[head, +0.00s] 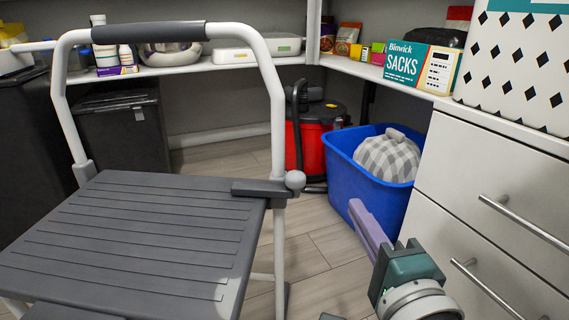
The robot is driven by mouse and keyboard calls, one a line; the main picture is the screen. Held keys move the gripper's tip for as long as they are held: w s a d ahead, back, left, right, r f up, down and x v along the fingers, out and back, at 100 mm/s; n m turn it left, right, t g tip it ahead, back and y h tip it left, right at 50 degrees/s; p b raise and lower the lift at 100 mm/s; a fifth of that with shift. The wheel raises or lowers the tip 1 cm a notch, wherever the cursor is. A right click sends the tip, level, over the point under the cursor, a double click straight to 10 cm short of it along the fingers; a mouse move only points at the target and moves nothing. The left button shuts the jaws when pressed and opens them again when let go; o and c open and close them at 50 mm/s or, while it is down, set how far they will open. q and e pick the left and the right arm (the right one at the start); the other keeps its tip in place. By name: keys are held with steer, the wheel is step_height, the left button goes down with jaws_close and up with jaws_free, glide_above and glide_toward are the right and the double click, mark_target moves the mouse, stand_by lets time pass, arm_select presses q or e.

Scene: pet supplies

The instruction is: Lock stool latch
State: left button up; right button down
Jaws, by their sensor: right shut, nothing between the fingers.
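The stool has a white tube frame, a dark foam grip on its top bar, and a ribbed dark grey step (135,235) at the lower left. The latch (262,189), a dark grey bar, lies along the step's right edge near the frame upright. A round grey knob (295,180) sits at its right end. My right gripper (357,207) is to the right of the latch, apart from it, with its pale purple fingers shut and empty, pointing up and left.
A blue tub (345,165) with a checked cloth bundle (391,157) stands behind my right gripper. A red canister (316,140) stands beside it. White drawers (480,165) with bar handles close off the right. Bare floor (310,245) lies between stool and tub.

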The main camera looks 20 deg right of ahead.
arm_select(q)
steer(key=shift+w+a+r+p, duration=0.35)
steer(key=shift+a+r, duration=0.25)
steer(key=shift+r, duration=0.15)
arm_select(e)
steer(key=s, duration=0.1)
steer(key=s+a, duration=0.1)
steer(key=s, duration=0.1)
steer(key=shift+a, duration=0.15)
